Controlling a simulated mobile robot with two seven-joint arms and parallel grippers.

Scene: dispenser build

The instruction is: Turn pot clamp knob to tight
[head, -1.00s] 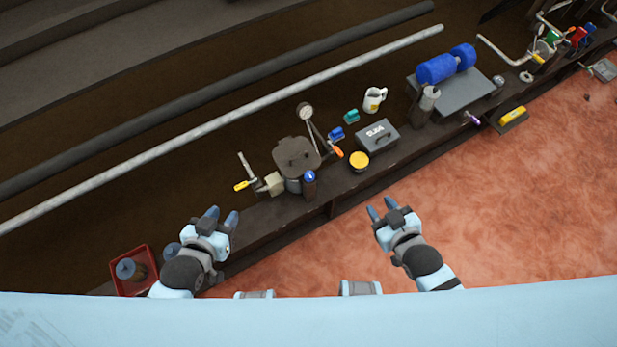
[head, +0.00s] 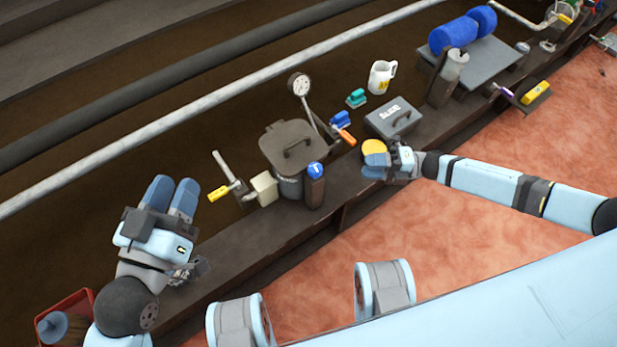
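The grey lidded pot (head: 288,150) stands on the dark bench left of centre. A blue round knob (head: 315,170) with a white mark sits on a dark upright block (head: 314,192) at the pot's front right. I take it for the clamp knob; I cannot read its setting. My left gripper (head: 171,196) is open and empty, left of the pot and well apart from the knob. My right gripper (head: 374,166) is at the bench edge, right of the knob, its fingers overlapping a yellow round item (head: 374,147). I cannot tell whether they touch it or are open.
A yellow-handled lever (head: 218,193) and a cream block (head: 264,187) stand left of the pot. A gauge (head: 299,85), an orange-handled tool (head: 345,136) and a grey box (head: 393,117) stand behind and right. A red bin (head: 80,300) is at lower left.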

